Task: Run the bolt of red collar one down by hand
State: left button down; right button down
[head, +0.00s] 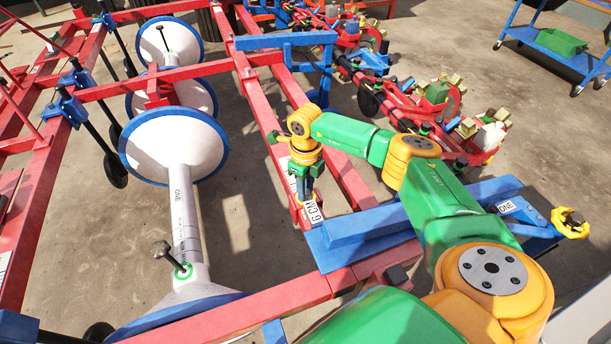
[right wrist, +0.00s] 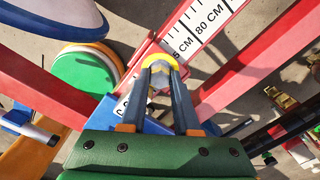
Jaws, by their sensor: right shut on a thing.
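My right gripper (head: 305,192) points down over the red beam with the scale in the head view. In the right wrist view its fingers (right wrist: 160,84) are shut on a small grey bolt head (right wrist: 160,73), with a yellow round piece (right wrist: 160,59) around or just behind it. The red collar (head: 299,214) is at the beam below the gripper, mostly hidden by the fingers. Whether the bolt's shank is seated cannot be seen. My left gripper is not in view.
A printed scale (right wrist: 205,24) runs along the beam. A blue bar (head: 370,225) labelled ONE lies close beside the gripper, under my right arm. Red planter units (head: 480,130) stand right. A blue cart (head: 550,42) is farther back.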

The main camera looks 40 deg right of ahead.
jog(key=shift+m, duration=0.6)
jog(key=shift+m, duration=0.3)
jog(key=c, duration=0.6)
grip_release()
jog(key=shift+c, duration=0.2)
notch_tip(320, 180, up, 7)
jog(key=shift+r+p, duration=0.1)
jog(key=shift+p, duration=0.45)
notch_tip(320, 180, up, 7)
